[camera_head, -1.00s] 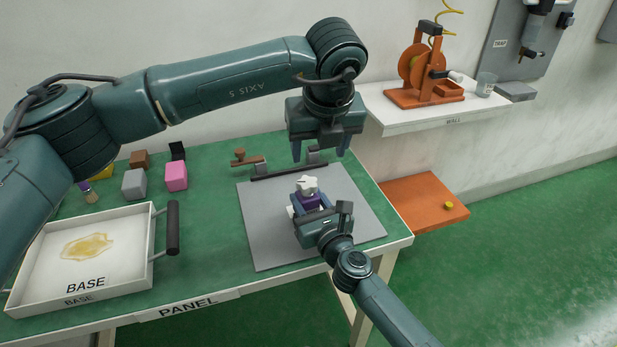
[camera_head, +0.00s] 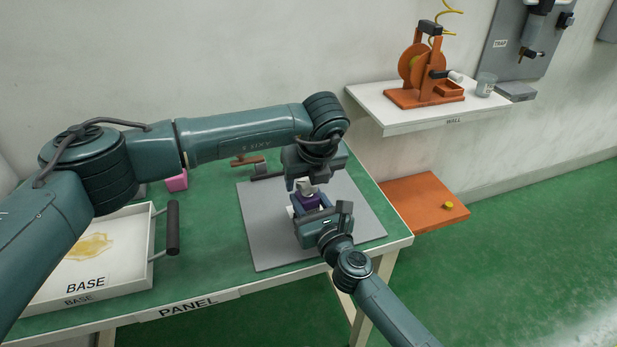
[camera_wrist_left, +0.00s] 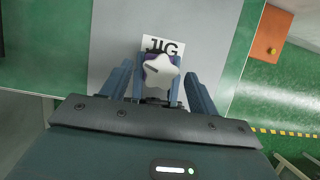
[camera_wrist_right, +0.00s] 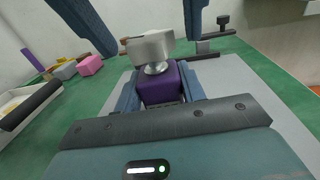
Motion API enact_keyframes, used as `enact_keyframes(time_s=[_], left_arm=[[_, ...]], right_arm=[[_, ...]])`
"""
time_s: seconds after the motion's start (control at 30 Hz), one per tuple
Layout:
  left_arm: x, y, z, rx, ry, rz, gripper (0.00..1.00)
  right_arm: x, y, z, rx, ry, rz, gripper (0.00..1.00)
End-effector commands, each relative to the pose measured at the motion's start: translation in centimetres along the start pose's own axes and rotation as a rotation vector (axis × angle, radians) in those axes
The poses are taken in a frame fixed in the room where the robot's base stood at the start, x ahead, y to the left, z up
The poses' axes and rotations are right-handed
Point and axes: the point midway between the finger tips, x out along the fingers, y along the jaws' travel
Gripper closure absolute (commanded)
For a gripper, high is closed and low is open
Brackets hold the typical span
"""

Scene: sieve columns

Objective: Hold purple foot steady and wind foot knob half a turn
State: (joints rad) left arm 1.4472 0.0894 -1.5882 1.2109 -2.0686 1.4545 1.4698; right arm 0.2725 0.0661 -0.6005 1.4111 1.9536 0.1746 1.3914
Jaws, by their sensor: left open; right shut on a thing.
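The purple foot (camera_wrist_right: 159,84) is a block with a pale grey knob (camera_wrist_right: 151,46) on top, upright on the grey mat (camera_head: 265,235). My right gripper (camera_head: 311,208) is shut on the purple foot, one finger on each side. My left gripper (camera_wrist_left: 160,82) is open above the foot, pointing down. In the left wrist view the star-shaped knob (camera_wrist_left: 160,70) lies between its fingers, with gaps on both sides. In the right wrist view the left fingers hang around the knob's height or higher, apart from it. In the head view the left gripper partly hides the knob.
A white card marked JIG (camera_wrist_left: 162,43) lies under the foot. A clamp with a brown handle (camera_head: 247,160) stands behind. The BASE tray (camera_head: 140,245) is at left, near a pink cube (camera_head: 176,181). A shelf (camera_head: 425,118) holds an orange device (camera_head: 425,75).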

Motion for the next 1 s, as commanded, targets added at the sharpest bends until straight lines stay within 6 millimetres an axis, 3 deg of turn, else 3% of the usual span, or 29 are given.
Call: enact_keyframes(time_s=[0.3,0.83,1.0], left_arm=[[0.25,-0.02,-0.02,0.000,0.000,-0.001,0.40],[0.20,-0.01,0.00,-0.001,0.001,-0.001,0.84],[0.20,0.02,0.01,0.006,0.001,-0.003,0.85]], right_arm=[[0.00,0.02,-0.03,0.000,0.000,0.000,0.90],[0.00,0.02,-0.03,0.000,0.001,0.000,0.90],[0.00,0.01,-0.03,0.000,0.001,0.000,0.90]])
